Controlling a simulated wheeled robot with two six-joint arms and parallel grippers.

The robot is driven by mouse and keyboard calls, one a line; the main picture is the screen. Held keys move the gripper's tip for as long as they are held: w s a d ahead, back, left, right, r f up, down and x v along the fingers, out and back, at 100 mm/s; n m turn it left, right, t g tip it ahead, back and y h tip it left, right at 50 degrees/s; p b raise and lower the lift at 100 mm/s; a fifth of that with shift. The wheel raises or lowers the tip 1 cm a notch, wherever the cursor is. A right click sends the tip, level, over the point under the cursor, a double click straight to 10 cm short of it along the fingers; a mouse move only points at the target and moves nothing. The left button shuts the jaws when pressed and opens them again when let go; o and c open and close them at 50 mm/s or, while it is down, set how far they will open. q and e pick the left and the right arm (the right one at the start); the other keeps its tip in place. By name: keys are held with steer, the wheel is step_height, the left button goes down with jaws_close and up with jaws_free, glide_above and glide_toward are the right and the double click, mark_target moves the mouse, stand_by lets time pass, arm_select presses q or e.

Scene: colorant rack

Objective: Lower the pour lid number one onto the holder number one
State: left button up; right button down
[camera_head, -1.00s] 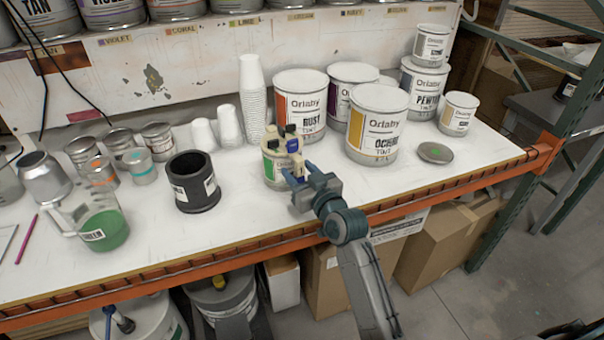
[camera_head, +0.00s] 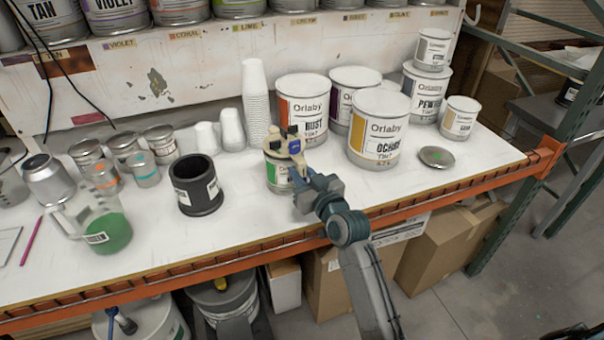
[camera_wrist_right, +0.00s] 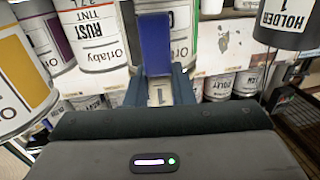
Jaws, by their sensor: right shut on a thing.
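The pour lid (camera_head: 284,147) is beige with dark knobs and a blue grip. It is at the top of a small green-labelled can (camera_head: 277,172), appearing tilted above its rim; I cannot tell whether they touch. My right gripper (camera_head: 304,178) is shut on the lid's blue grip. In the right wrist view the blue grip (camera_wrist_right: 155,45) stands between the fingers (camera_wrist_right: 158,88), with a label reading 1 (camera_wrist_right: 158,95) below. The holder (camera_head: 196,186) is a black open cylinder left of the can. Its "HOLDER 1" label (camera_wrist_right: 288,17) shows in the right wrist view. My left gripper is not in view.
A stack of white cups (camera_head: 256,105) and the Rust can (camera_head: 303,108) stand behind the lid. The Ochre can (camera_head: 378,127) is to the right. A beaker of green liquid (camera_head: 104,232) stands left of the holder. Bare white bench (camera_head: 235,225) lies in front.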

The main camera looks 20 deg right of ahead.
steer(key=shift+r, duration=0.1)
steer(key=shift+r+p, duration=4)
steer(key=shift+r, duration=1.7)
